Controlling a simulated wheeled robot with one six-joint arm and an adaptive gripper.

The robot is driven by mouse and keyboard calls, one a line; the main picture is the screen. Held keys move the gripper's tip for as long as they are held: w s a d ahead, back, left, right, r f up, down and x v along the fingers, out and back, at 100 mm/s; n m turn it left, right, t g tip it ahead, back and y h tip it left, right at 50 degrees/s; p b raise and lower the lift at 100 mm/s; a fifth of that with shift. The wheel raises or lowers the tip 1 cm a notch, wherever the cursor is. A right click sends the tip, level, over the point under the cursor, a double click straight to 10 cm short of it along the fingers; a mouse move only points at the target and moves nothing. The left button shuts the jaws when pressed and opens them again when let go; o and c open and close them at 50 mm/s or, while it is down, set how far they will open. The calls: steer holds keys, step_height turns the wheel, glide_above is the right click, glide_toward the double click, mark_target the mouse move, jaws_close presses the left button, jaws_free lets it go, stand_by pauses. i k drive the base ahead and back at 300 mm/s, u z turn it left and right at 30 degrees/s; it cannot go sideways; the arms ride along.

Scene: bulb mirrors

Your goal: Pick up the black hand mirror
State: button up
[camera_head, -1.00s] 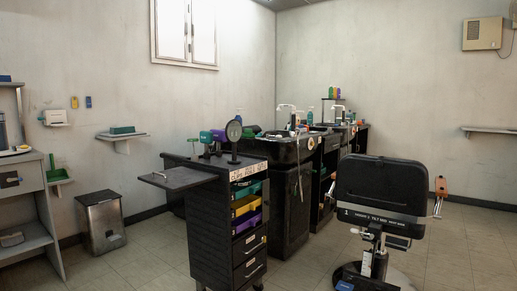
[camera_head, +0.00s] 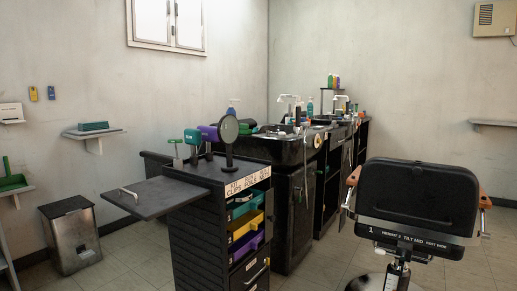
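A black-framed round mirror (camera_head: 229,130) stands upright on top of the black trolley (camera_head: 205,166), near its back right corner. It has a thin stem and a small base, and its face looks greyish. It looks like a standing mirror, and I cannot tell for sure whether it is the black hand mirror. No other black mirror is clear to see. My gripper is not in view.
Purple and teal tools (camera_head: 207,133) stand beside the mirror. The trolley's side shelf (camera_head: 155,197) sticks out to the left with a small pale item (camera_head: 128,193). A black salon chair (camera_head: 417,205) stands at right. A bin (camera_head: 70,235) stands left. Open floor lies between bin and trolley.

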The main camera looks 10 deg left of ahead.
mark_target(228, 128)
steer(key=i, duration=0.7)
steer(key=u, duration=0.85)
steer(key=i, duration=0.65)
steer(key=u, duration=0.55)
